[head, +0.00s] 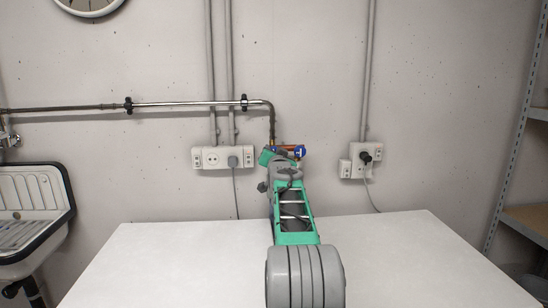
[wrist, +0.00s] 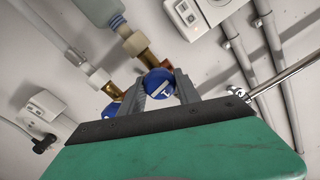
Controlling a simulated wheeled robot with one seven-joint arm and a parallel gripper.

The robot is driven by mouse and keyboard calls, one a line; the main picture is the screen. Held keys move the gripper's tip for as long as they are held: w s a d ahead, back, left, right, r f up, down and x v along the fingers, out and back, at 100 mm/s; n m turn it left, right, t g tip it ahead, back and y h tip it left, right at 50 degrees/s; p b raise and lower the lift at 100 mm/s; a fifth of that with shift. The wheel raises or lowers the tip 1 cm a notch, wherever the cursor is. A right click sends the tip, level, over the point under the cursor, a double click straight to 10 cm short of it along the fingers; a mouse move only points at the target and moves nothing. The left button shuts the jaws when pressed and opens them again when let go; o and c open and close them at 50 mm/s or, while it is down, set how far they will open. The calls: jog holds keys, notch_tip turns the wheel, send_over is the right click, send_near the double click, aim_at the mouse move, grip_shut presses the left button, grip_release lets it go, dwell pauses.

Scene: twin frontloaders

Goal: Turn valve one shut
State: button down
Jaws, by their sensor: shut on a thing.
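A round blue valve knob (wrist: 158,82) with a white mark like a "1" sits between the two grey fingers of my gripper (wrist: 160,86) in the wrist view. The fingers are shut on its sides. A brass fitting (wrist: 148,58) shows behind the knob. A second blue knob (wrist: 109,113) is at the left, partly hidden by my gripper and apart from the fingers. In the head view my arm reaches over the table to the wall and hides the held knob; one blue knob (head: 299,151) shows just right of my gripper (head: 267,156).
A grey pipe (head: 190,104) runs along the wall and bends down to the valves. Socket boxes (head: 211,158) (head: 357,162) sit on both sides. The white table (head: 400,270) is bare apart from my arm above it. A sink (head: 30,205) stands left, shelving (head: 515,130) right.

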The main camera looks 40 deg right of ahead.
jog(key=shift+r+m, duration=0.1)
jog(key=shift+m, duration=0.5)
jog(key=shift+r, duration=0.1)
jog(key=c, duration=0.9)
grip_release()
jog(key=shift+f, duration=0.2)
jog(key=b+v, duration=0.2)
jog(key=v, duration=0.5)
jog(key=shift+s+a, duration=0.2)
jog(key=shift+s, duration=0.15)
